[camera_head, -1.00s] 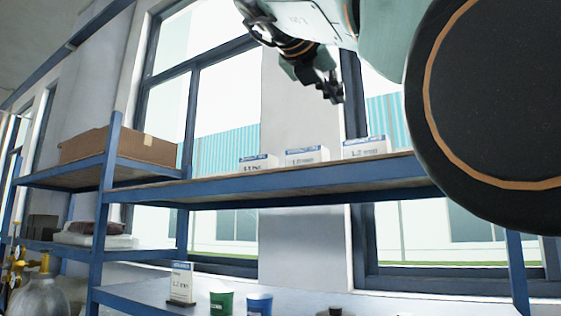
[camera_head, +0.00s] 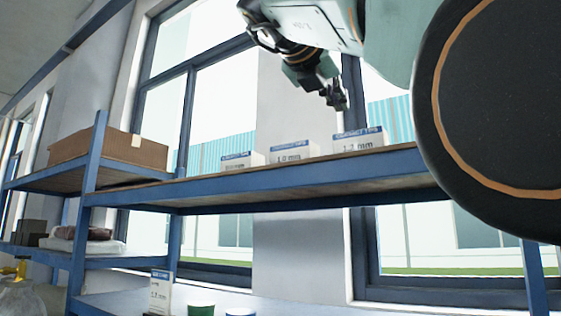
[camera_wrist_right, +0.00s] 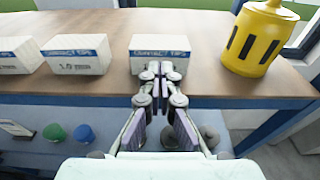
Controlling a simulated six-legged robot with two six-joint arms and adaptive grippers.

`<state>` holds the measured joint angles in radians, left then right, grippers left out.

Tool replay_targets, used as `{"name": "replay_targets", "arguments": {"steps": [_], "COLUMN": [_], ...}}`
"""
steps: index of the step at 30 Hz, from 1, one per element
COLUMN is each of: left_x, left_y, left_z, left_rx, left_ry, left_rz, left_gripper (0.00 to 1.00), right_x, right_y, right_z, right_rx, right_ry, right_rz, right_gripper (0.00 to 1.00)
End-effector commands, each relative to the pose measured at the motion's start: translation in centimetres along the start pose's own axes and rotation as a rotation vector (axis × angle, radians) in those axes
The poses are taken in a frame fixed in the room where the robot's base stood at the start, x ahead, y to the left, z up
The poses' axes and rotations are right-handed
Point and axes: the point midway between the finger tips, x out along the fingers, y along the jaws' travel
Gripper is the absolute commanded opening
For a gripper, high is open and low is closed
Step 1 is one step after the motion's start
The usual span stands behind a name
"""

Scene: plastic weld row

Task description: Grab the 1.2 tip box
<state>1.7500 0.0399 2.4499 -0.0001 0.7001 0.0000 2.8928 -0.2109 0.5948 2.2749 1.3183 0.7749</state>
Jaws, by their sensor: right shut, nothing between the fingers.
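The 1.2 mm tip box (camera_head: 359,142), white with a blue band, stands on the upper shelf at the right end of a row of three boxes. My right gripper (camera_head: 341,104) is shut and empty, above and slightly left of that box in the head view. In the right wrist view, the shut fingertips (camera_wrist_right: 160,70) overlap the lower front of the rightmost box (camera_wrist_right: 152,54), whose size label they hide. I cannot tell whether they touch it. My left gripper is not in view.
The 1.0 mm box (camera_head: 293,153) and another box (camera_head: 241,160) stand to the left. A yellow canister (camera_wrist_right: 258,40) stands right of the target box. The shelf edge (camera_head: 270,182) runs below. A brown carton (camera_head: 120,150) is at left; cups (camera_head: 200,309) are lower down.

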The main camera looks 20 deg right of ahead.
Motion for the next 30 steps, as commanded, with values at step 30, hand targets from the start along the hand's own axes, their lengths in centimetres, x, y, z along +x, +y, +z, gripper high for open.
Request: {"name": "replay_targets", "arguments": {"steps": [30], "left_x": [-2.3], "left_y": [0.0], "left_z": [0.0], "left_rx": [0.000], "left_ry": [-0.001], "left_rz": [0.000], "left_gripper": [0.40], "right_x": [11.9], "right_y": [0.0], "right_z": [0.2], "right_rx": [0.000], "right_ry": [0.001], "right_rz": [-0.001], "right_gripper": [0.00]}}
